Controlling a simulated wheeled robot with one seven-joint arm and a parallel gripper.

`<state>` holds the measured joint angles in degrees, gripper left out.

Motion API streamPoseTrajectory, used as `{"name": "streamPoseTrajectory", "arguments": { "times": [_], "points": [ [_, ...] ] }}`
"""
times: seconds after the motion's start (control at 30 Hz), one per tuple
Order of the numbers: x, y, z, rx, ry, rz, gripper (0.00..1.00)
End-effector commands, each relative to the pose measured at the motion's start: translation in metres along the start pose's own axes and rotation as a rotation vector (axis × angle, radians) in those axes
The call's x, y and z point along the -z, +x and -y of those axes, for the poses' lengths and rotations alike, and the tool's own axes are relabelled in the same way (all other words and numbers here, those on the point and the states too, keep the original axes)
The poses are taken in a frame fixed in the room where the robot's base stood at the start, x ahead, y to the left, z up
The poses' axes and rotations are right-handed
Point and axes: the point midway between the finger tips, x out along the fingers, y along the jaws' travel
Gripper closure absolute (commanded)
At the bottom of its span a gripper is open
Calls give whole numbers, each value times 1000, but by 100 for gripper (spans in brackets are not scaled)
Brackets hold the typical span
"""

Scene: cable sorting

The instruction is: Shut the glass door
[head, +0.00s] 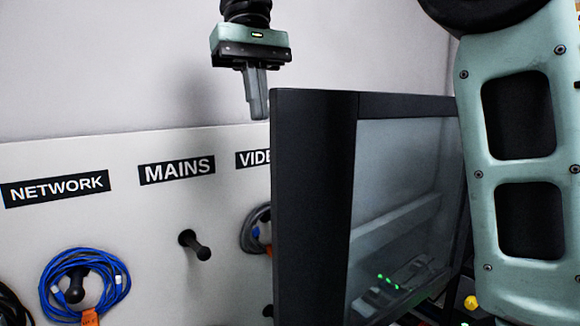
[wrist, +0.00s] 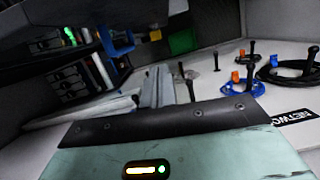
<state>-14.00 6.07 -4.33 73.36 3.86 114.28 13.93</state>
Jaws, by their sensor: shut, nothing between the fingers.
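The glass door (head: 395,190) stands in the head view, right of centre, with a wide dark frame (head: 312,200) and a greyish see-through pane. Small green lights and equipment show through or reflect in the pane. The fingertips appear close to the frame's edge; contact cannot be made out. In the wrist view the grey fingers (wrist: 160,88) show above the gripper body.
A pale board behind has NETWORK (head: 55,189), MAINS (head: 177,170) and partly hidden video labels. A blue cable coil (head: 85,285) hangs on a peg; the mains peg (head: 195,245) is bare. A dark rack with equipment (wrist: 75,80) stands left in the wrist view. My arm covers the right side.

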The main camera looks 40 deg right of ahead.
Motion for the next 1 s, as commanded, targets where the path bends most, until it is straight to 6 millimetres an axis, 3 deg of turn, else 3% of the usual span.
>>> {"name": "streamPoseTrajectory", "arguments": {
  "times": [0.6,0.8,1.0],
  "points": [
    [-2,93,0,-1,-2,3,100],
    [-28,98,0,0,-3,0,100],
    [-38,104,0,0,-2,0,100]
  ]
}}
